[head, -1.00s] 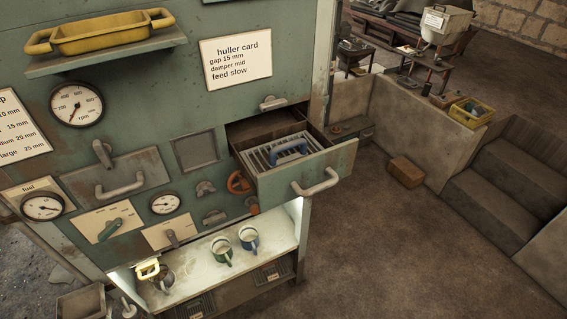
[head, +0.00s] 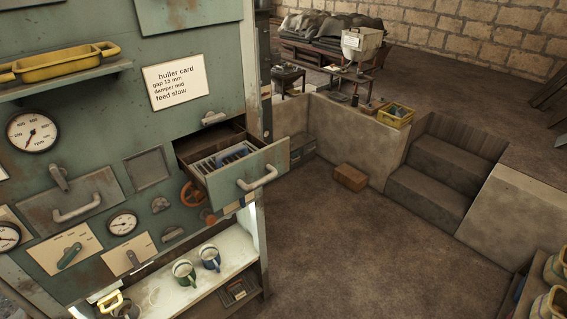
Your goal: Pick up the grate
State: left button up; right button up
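A pale slatted metal piece with a blue handle, which looks like the grate (head: 213,165), lies in the open drawer (head: 225,188) of the green machine. The drawer's front panel and side wall hide its lower part. The drawer sticks out toward the right and has a grey bar handle (head: 258,177) on its front. Neither of my grippers shows in the head view.
A red handwheel (head: 192,193) is left of the drawer. The floor (head: 340,245) to the right is open, with a brown block (head: 351,177) by the low wall.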

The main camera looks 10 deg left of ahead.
aim_at(243, 146)
jog(key=z, duration=0.35)
jog(key=i, duration=0.9)
